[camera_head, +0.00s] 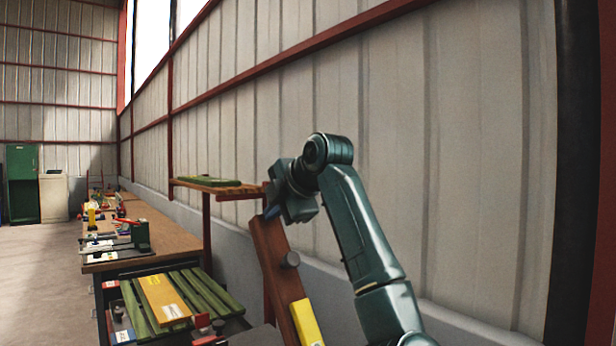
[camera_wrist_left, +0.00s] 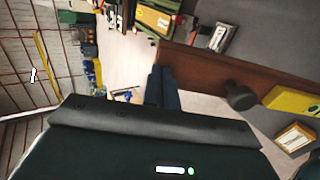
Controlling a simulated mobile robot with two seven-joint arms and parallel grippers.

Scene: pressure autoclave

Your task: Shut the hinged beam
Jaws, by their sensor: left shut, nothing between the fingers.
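The brown hinged beam (camera_head: 272,258) stands steeply tilted right of the bench in the head view. It carries a dark round knob (camera_head: 291,259) and a yellow block (camera_head: 306,322) near its lower end. In the left wrist view the beam (camera_wrist_left: 205,67) runs across the right half, with its knob (camera_wrist_left: 238,95) near the middle of that half. My left gripper (camera_head: 273,212) is at the beam's upper end, fingers shut and empty. Its fingertips (camera_wrist_left: 162,72) lie close to the beam's end; I cannot tell if they touch. The beam's hinge is not clearly visible. My right gripper is not in view.
A wooden shelf (camera_head: 222,188) with a green piece stands behind the beam. Green slats with an orange-yellow board (camera_head: 164,300) lie left of it. A long workbench (camera_head: 158,232) with tools extends back. A corrugated wall (camera_head: 450,150) bounds the right side. Open floor lies at far left.

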